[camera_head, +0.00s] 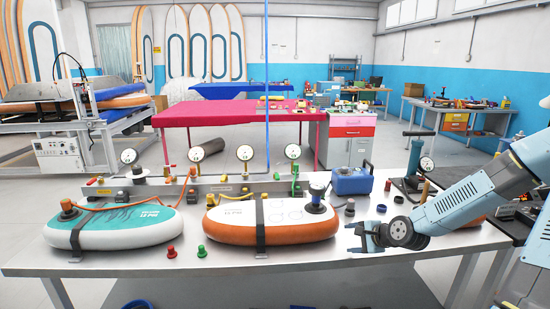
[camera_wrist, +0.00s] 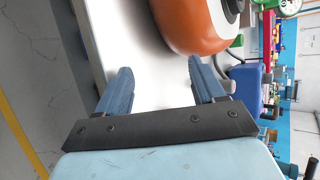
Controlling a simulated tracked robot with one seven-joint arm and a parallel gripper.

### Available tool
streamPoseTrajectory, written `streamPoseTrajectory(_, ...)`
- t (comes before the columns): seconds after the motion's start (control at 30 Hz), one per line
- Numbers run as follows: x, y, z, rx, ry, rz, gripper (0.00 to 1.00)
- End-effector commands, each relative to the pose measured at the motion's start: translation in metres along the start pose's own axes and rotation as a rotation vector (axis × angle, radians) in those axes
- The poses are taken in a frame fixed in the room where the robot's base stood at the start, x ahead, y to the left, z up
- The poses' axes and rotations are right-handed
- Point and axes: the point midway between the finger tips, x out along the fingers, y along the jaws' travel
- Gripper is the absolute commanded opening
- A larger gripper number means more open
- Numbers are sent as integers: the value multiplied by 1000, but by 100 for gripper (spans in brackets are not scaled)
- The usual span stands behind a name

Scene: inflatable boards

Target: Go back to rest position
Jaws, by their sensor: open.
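My gripper (camera_head: 366,238) is at the right part of the white table (camera_head: 330,270), to the right of the orange and white board. In the wrist view its two blue fingers (camera_wrist: 160,88) are apart with nothing between them. The orange end of the board (camera_wrist: 190,22) lies beyond the fingertips, apart from them. My blue arm comes in from the right in the head view.
A teal board (camera_head: 112,227) and an orange-white board (camera_head: 270,219) are strapped on the table. Red (camera_head: 171,252) and green (camera_head: 201,251) caps stand at the front. Gauges line the back. The front right tabletop is clear.

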Motion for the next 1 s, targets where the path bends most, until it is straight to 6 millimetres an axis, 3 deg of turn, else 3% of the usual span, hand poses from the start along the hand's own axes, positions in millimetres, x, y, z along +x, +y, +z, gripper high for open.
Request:
streamPoseTrajectory(0.47,-39,5,-12,-425,152,270,68)
streamPoseTrajectory(1.0,-121,-20,22,-847,263,611,68)
